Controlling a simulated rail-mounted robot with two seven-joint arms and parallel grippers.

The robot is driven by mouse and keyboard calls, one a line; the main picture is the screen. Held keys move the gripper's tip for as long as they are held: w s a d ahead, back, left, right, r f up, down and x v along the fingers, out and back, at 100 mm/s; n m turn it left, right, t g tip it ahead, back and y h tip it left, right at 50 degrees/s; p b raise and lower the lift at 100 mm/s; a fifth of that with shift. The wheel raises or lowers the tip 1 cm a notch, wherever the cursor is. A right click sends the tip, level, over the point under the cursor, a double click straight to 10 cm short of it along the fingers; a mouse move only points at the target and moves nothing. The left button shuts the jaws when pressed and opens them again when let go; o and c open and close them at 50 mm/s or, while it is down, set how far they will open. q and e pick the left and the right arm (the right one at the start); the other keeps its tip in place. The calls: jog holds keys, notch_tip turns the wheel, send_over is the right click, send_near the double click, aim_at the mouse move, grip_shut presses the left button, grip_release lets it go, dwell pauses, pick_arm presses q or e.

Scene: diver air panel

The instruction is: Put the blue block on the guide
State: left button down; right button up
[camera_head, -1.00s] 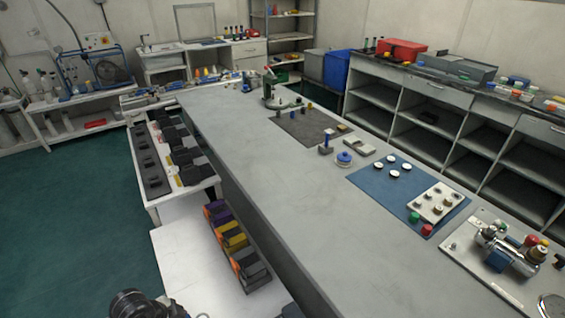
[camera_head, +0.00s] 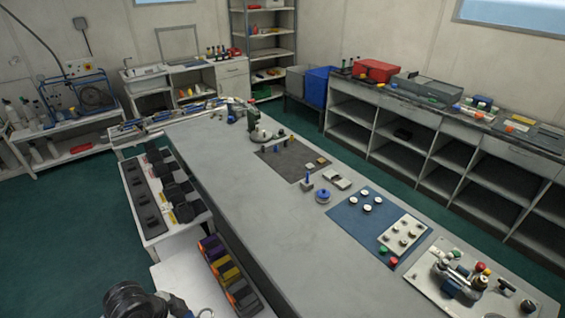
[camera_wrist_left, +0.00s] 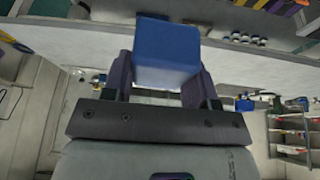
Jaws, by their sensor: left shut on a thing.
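The blue block (camera_wrist_left: 167,52) is between the two dark fingers of my left gripper (camera_wrist_left: 165,80) in the left wrist view. The gripper is shut on it, and the block sticks out past the fingertips. In the head view only part of my left arm shows at the bottom left edge; the block is not visible there. I cannot tell for certain which thing is the guide. The panel plate (camera_head: 435,278) with metal fittings lies at the near right end of the long bench. My right gripper is not in view.
The long grey bench (camera_head: 235,190) has wide clear room along its left side. On it lie a dark mat (camera_head: 277,160), a blue mat (camera_head: 345,217) and a white plate with round pieces (camera_head: 403,235). A low cart with bins (camera_head: 228,268) stands left of the bench.

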pick_arm(q)
jog(key=d+r+p, duration=0.3)
jog(key=r+p, duration=1.3)
jog(key=r, duration=0.9)
jog(key=shift+s+n, duration=0.3)
jog(key=shift+f, duration=0.15)
